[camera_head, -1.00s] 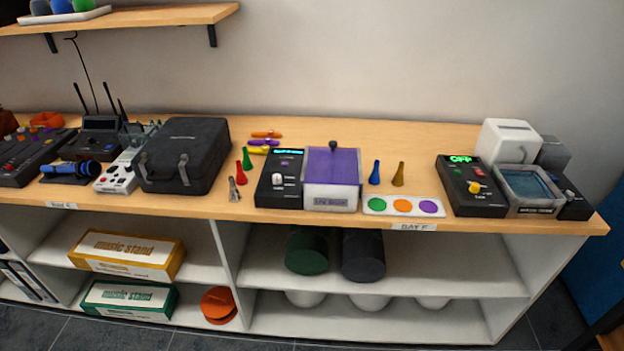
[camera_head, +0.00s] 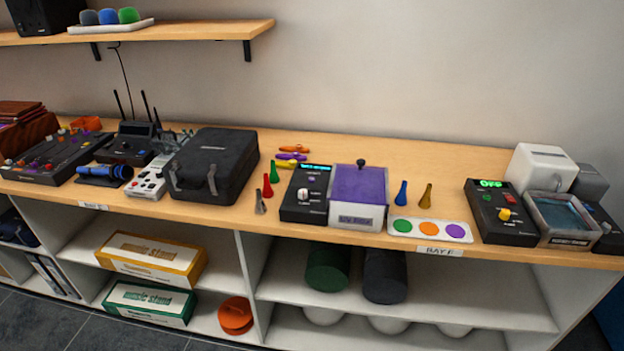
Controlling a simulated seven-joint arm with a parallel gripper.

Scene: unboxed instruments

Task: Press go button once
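No button with a readable "go" label shows. A black control box (camera_head: 318,180) with a cyan display and a white knob stands beside a purple-lidded box (camera_head: 359,186) on the wooden counter. Further right, a black control box (camera_head: 483,225) has a green display that seems to read OFF, a small red button (camera_head: 508,198) and a yellow knob (camera_head: 505,214). It stands beside an open grey tray (camera_head: 562,241) with a blue inside. The small print on both boxes is too blurred to read. My gripper is not in view.
Left on the counter are a mixer (camera_head: 58,157), a blue microphone (camera_head: 104,171), a white-faced device (camera_head: 152,178) and a black case (camera_head: 214,165). Small coloured cones and a plate with three coloured discs (camera_head: 430,229) are near the middle. The counter behind them is mostly clear.

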